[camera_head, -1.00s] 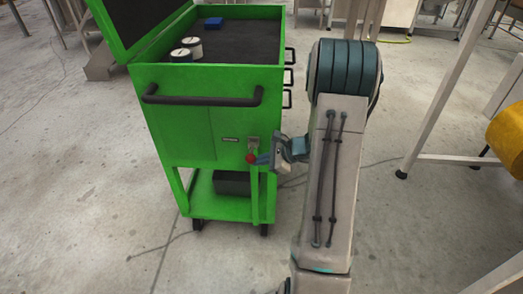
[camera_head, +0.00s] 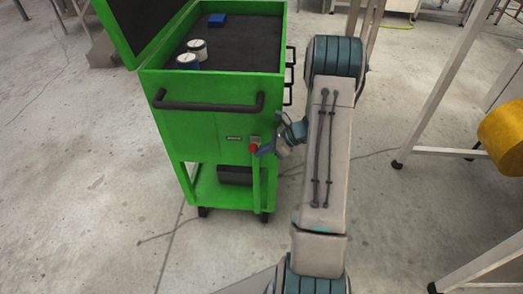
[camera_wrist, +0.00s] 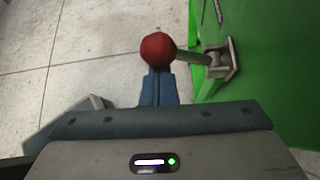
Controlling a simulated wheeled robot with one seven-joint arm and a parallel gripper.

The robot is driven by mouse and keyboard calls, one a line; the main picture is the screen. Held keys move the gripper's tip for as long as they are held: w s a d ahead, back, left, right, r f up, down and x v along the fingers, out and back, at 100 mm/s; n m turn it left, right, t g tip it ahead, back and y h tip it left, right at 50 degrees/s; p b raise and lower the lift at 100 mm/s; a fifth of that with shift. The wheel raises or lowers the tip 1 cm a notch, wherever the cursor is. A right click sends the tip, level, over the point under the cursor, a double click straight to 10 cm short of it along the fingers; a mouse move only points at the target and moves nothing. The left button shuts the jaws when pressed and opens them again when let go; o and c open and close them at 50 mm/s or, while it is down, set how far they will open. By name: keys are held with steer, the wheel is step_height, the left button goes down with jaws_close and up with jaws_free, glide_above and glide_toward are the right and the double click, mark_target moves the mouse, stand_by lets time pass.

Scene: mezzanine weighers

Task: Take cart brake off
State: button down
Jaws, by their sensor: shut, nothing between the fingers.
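The green cart (camera_head: 208,127) stands in front of me with a black push handle (camera_head: 207,103). On its face, low at the right, is a brake lever with a red ball knob (camera_head: 253,148). In the wrist view the red knob (camera_wrist: 158,49) sits on a metal rod (camera_wrist: 193,57) coming out of a bracket plate (camera_wrist: 222,62) on the green panel. My gripper (camera_head: 265,150) is shut and empty. Its blue fingertips (camera_wrist: 158,80) are right at the knob, which overlaps their ends; whether they touch is unclear.
The cart's tray holds two cans (camera_head: 197,48) and a blue box (camera_head: 217,20); a dark box (camera_head: 235,175) lies on its lower shelf. A table leg frame (camera_head: 428,110) and a yellow drum (camera_head: 505,135) stand at the right.

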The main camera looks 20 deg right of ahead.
stand_by(0.5)
step_height(320, 180, down, 4)
steer(key=b, duration=0.3)
steer(key=v, duration=1.1)
steer(key=shift+s+p, duration=0.2)
steer(key=shift+p, duration=0.2)
steer(key=shift+d+f, duration=0.15)
steer(key=s+a+r+n+g+h+p, duration=0.25)
steer(key=s+a+r+n, duration=0.25)
steer(key=a+r+n, duration=0.4)
steer(key=s+a+r+n+g+h+p, duration=0.2)
steer(key=s+a+r+n+h+p, duration=0.3)
steer(key=a+r, duration=0.55)
steer(key=s+a+r+n+t+h+p, duration=0.1)
steer(key=s+r+n+t+h, duration=0.1)
steer(key=s+r+n, duration=0.5)
steer(key=s+n, duration=0.2)
steer(key=n, duration=0.1)
steer(key=shift+s+a+r+t, duration=0.15)
steer(key=shift+s+r+t, duration=0.1)
steer(key=shift+t, duration=0.1)
